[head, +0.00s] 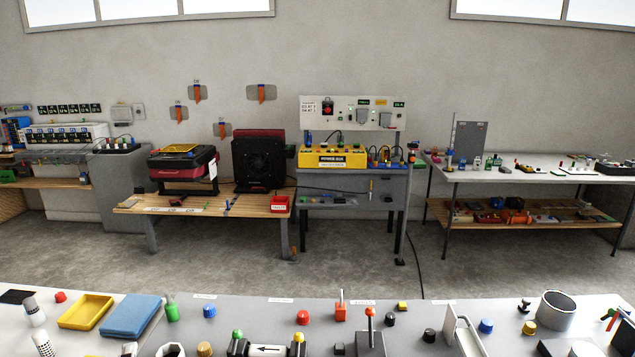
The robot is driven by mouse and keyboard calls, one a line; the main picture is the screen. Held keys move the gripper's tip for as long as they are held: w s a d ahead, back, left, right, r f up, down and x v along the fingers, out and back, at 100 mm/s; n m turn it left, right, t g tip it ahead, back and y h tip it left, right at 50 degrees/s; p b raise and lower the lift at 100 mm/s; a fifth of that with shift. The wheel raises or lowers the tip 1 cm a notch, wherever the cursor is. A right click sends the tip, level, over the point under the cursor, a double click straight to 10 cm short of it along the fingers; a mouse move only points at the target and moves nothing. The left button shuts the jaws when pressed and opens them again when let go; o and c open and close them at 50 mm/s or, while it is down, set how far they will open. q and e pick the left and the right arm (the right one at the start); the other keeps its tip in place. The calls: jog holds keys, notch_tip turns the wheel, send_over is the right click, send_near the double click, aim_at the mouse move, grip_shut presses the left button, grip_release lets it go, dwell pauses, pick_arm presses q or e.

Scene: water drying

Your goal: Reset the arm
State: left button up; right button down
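Neither of my arms nor grippers shows in the head view. The near bench (240,310) runs along the bottom of the picture.
Open concrete floor (270,262) lies between the near bench and the far furniture. A wooden table (215,204) holds a red-and-black case (183,166) and a black fan-like unit (259,160). A yellow box (337,158) sits on a grey workstation. A white table (535,172) stands right.

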pick_arm(q)
jog(key=s+f+n+g, duration=0.7)
jog(key=s+f+n, duration=0.2)
jog(key=f, duration=0.3)
jog(key=s+d+f+n+g+h, duration=0.1)
jog(key=s+d+f+g+h, duration=0.25)
jog(key=s+d, duration=0.35)
jog(key=s+d+f+n+g+h, duration=0.2)
jog(key=s+d+f+g+h, duration=0.15)
jog(key=s+d, duration=0.35)
notch_tip(320, 180, down, 28)
jog(key=s+g, duration=0.1)
jog(key=s, duration=0.2)
jog(key=s+a+f+g, duration=0.1)
jog(key=s+a+f, duration=0.2)
jog(key=s+f, duration=1.2)
jog(key=shift+s+a+m, duration=0.15)
jog(key=shift+s+m, duration=0.15)
jog(key=shift+s, duration=0.35)
